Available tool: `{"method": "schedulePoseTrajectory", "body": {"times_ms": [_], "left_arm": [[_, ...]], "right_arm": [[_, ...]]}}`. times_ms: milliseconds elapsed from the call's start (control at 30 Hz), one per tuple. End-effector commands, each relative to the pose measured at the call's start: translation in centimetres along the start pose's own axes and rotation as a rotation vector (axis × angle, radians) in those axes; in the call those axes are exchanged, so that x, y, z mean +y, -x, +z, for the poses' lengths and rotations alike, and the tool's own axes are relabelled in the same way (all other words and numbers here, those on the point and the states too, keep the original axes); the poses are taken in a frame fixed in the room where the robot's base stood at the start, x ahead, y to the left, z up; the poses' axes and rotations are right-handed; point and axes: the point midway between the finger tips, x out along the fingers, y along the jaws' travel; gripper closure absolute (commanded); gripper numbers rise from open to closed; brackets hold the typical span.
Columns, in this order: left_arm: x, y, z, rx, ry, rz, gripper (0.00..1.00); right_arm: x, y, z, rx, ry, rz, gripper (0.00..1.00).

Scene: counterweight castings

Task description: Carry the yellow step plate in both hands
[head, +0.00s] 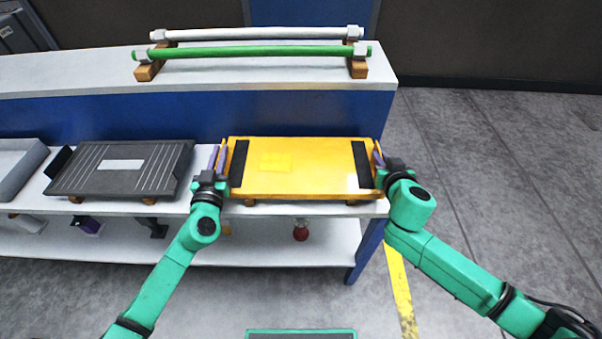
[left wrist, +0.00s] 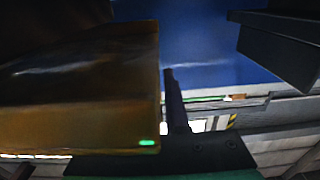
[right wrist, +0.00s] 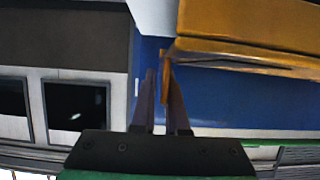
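The yellow step plate (head: 310,170) lies level on the white bench, with wooden blocks under its front edge. It has a dark strip near each end. My left gripper (head: 218,158) is at its left end, fingers close together around the end edge. In the left wrist view the plate (left wrist: 80,90) hides one finger; the other finger (left wrist: 175,100) stands beside its edge. My right gripper (head: 378,158) is at its right end. In the right wrist view its fingers (right wrist: 164,100) stand close together with a thin yellow-orange lip between them.
A dark grooved plate (head: 120,168) lies left of my left gripper. A green bar (head: 255,51) and a white bar (head: 255,34) rest on the raised back ledge. A red object (head: 300,231) is on the lower shelf. Floor on the right is open, with a yellow line (head: 401,290).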

Motion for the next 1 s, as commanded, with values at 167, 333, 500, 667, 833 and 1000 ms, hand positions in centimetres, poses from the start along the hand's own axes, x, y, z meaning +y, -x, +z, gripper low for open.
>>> {"method": "schedulePoseTrajectory", "body": {"times_ms": [167,333,500,667,833,1000], "left_arm": [[0.3,0.5,1.6,-0.035,-0.004,0.008,0.63],[0.4,0.6,1.8,-0.039,-0.004,0.011,0.63],[0.4,2.0,1.7,-0.036,-0.006,0.012,0.63],[0.3,5.2,0.9,-0.023,-0.007,0.010,0.63],[0.2,8.0,0.2,-0.010,-0.006,0.005,0.63],[0.2,8.8,-0.1,-0.003,-0.004,0.004,0.63]], "right_arm": [[0.0,0.0,0.0,0.000,0.000,0.001,0.63],[0.0,0.0,0.0,0.000,0.000,0.000,0.63],[0.0,0.0,0.0,0.001,0.000,0.000,0.63],[0.0,0.0,0.0,0.001,0.000,0.000,0.63],[0.0,0.0,-0.1,0.001,0.000,0.000,0.63],[0.0,0.5,0.0,-0.001,-0.001,-0.001,0.63]]}}
